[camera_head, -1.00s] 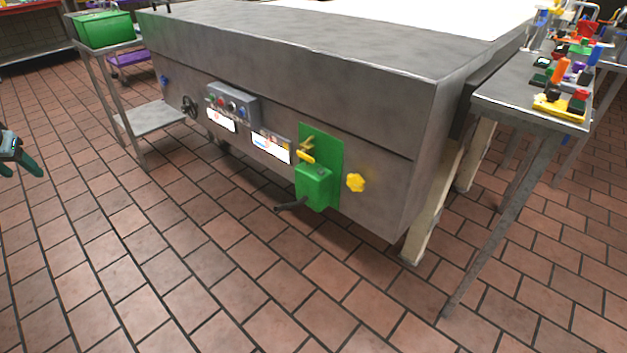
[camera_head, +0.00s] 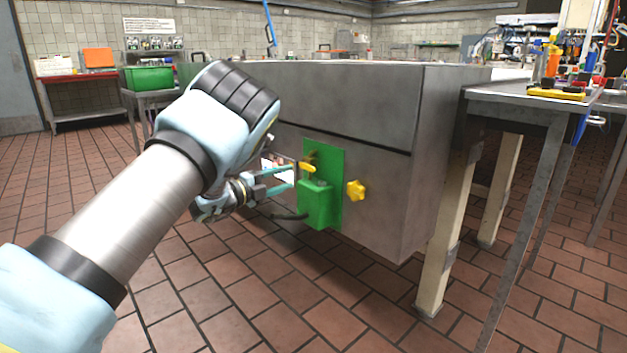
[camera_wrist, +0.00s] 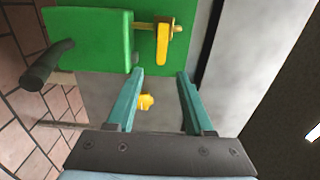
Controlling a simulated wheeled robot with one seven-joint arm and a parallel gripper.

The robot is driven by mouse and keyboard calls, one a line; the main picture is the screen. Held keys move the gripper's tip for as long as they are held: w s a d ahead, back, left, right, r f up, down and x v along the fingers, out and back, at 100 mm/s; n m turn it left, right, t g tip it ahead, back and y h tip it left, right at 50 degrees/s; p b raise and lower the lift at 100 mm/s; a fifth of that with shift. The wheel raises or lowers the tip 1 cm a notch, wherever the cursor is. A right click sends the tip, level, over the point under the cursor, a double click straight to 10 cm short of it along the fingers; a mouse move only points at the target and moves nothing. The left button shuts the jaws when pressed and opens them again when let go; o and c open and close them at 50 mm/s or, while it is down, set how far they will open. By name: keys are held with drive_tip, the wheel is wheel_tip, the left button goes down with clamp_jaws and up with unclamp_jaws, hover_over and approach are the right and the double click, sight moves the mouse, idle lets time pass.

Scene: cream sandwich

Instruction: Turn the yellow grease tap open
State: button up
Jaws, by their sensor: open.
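A green grease unit (camera_head: 318,200) is mounted on the front of the grey metal machine. A yellow lever tap (camera_head: 307,168) sits on its upper part; it also shows in the wrist view (camera_wrist: 162,45), on a brass-coloured stem, with its handle pointing down the picture. My gripper (camera_head: 290,177) is open and empty, just left of the green unit in the head view. In the wrist view, the gap between my teal fingertips (camera_wrist: 160,73) lines up with the lever's lower end, which appears just beyond them. I cannot tell whether they touch.
A yellow star-shaped knob (camera_head: 356,190) sits on the machine right of the green unit. A dark handle (camera_head: 289,215) sticks out at the unit's lower left. A side table (camera_head: 530,97) with small parts stands at right. The tiled floor in front is clear.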

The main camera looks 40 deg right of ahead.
sight(310, 169)
drive_tip(key=d+b, duration=0.1)
drive_tip(key=d, duration=0.9)
drive_tip(key=shift+s, duration=0.2)
clamp_jaws()
